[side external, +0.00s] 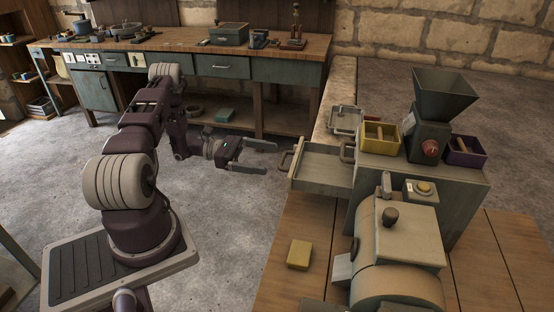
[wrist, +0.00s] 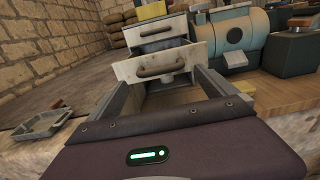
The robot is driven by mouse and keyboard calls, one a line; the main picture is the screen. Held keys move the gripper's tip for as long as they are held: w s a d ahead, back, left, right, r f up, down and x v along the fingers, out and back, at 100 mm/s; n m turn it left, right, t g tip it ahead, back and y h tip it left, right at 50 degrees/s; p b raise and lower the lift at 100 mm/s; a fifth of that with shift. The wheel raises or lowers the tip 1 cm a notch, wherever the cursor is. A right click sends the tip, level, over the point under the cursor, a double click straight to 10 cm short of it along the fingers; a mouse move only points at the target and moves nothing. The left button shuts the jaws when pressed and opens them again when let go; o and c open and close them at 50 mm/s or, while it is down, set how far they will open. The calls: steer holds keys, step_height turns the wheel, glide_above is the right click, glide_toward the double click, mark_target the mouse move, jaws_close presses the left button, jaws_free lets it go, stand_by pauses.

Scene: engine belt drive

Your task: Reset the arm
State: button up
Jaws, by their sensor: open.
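My gripper (side external: 270,158) is open and empty, level in the air with its fingers pointing right. It is just left of a pulled-out grey drawer (side external: 322,168) and apart from it in the side view. In the wrist view my gripper (wrist: 175,82) has its two fingers spread. The drawer front (wrist: 150,68) with its curved handle shows beyond and between them. A second drawer front (wrist: 162,30) with a handle shows above it. My arm is bent, standing on its base at the left.
A grey cabinet (side external: 460,195) carries a hopper (side external: 443,92), a yellow bin (side external: 379,139) and a purple bin (side external: 466,152). A drum-shaped machine (side external: 398,245) and a yellow block (side external: 299,254) are on the wooden table. A workbench (side external: 180,42) stands behind. The floor between is clear.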

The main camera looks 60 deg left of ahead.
steer(key=shift+s+a, duration=0.35)
steer(key=shift+a, duration=0.05)
